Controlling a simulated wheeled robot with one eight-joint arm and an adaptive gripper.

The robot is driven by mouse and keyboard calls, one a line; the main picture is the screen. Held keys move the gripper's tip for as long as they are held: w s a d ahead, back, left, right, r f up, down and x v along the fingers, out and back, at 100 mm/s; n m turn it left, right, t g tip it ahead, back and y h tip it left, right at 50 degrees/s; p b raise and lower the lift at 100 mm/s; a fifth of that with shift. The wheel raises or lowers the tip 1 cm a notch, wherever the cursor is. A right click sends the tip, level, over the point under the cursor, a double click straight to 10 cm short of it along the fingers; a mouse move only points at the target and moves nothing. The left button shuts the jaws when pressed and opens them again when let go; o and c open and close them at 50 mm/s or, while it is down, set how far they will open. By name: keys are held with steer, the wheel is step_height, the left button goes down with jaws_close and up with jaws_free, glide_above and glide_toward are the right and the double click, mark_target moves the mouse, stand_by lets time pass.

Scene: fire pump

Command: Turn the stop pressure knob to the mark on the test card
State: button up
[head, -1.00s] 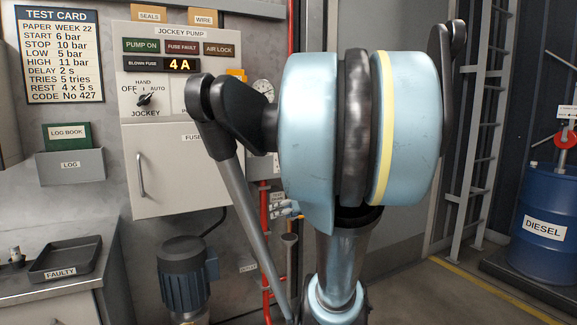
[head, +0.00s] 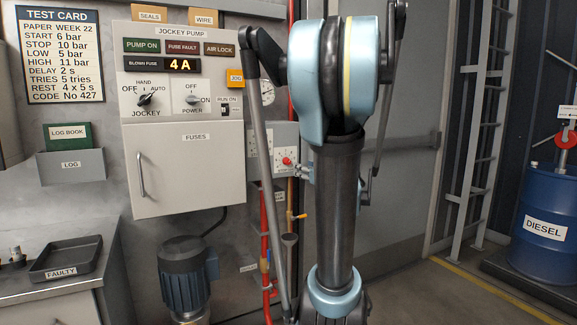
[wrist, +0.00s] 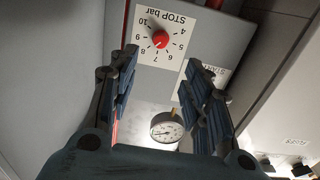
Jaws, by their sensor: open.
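The test card (head: 61,55) at the upper left of the head view reads STOP 10 bar. The red stop pressure knob (wrist: 160,40) sits on a white dial plate (wrist: 150,58) marked STOP bar, with its numbers up to 10, upside down in the wrist view. Where its pointer stands is too small to tell. A red knob also shows on the grey switch box in the head view (head: 287,161). My gripper (wrist: 160,66) is open and empty, its fingers on either side of the line to the knob and apart from it. In the head view my arm mostly hides it.
A second dial plate, marked START (wrist: 207,84), lies beside the stop dial, partly behind a finger. A pressure gauge (wrist: 167,128) is below in the wrist view. The jockey pump panel (head: 183,120) and red pipe (head: 265,240) stand left of my arm.

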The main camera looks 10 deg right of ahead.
mark_target(289, 161)
steer(key=x, duration=1.3)
steer(key=shift+w+a, duration=0.1)
jaws_close()
steer(key=shift+a, duration=0.15)
